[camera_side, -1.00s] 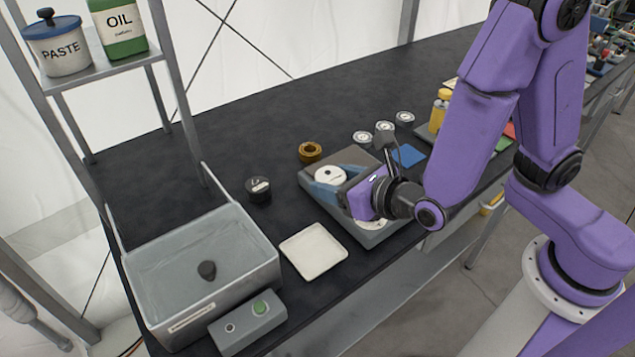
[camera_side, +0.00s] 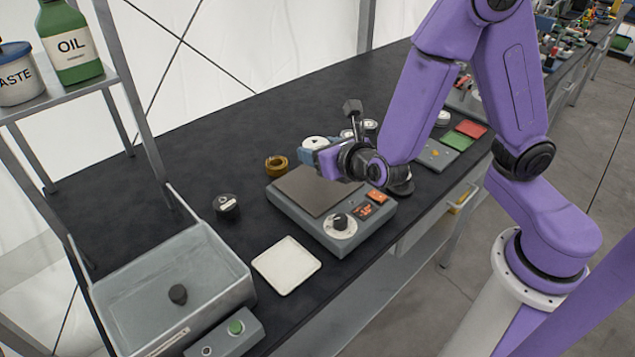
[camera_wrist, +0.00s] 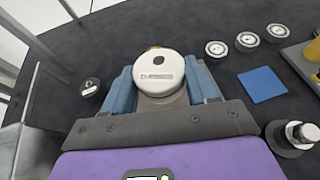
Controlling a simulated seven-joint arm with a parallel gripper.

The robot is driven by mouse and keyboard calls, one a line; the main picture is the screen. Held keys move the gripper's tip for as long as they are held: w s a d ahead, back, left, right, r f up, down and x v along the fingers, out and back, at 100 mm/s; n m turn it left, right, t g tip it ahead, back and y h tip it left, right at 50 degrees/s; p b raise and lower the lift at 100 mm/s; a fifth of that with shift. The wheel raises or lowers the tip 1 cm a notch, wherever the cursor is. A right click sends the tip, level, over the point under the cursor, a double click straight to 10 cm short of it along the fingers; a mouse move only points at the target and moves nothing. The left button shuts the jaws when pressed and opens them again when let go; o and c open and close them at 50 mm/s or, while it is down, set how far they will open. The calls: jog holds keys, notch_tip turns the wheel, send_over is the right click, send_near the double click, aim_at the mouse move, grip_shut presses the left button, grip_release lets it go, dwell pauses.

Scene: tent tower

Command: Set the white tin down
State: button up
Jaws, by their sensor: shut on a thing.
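The white tin (camera_wrist: 158,73) is round, with a dark spot in the middle of its top and a small label. In the wrist view it sits between the two blue fingers of my gripper (camera_wrist: 166,84), which is shut on it. In the side view the tin (camera_side: 314,142) shows just above the blue fingers of my gripper (camera_side: 318,153). The gripper is at the far edge of the grey hot plate unit (camera_side: 300,222), whose brown-grey top is mostly bare. The tin's underside is hidden, and I cannot tell whether it touches anything.
A brass ring (camera_side: 276,166) and a black-lidded jar (camera_side: 227,206) stand left of the tin. A white tray (camera_side: 286,265), a grey basin (camera_side: 240,292) and a green-button box (camera_side: 226,334) lie nearer. In the wrist view, a blue square (camera_wrist: 262,85) and several round gauges (camera_wrist: 215,48) lie right.

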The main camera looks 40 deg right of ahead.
aim_at(321, 187)
jog(key=shift+w+d+f, duration=0.15)
jog(key=shift+w+d, duration=0.15)
jog(key=shift+d, duration=0.15)
jog(key=shift+d+f, duration=0.1)
jog(key=shift+f, duration=3.7)
jog(key=shift+f, duration=0.2)
jog(key=o, duration=1.1)
jog(key=shift+r, duration=0.1)
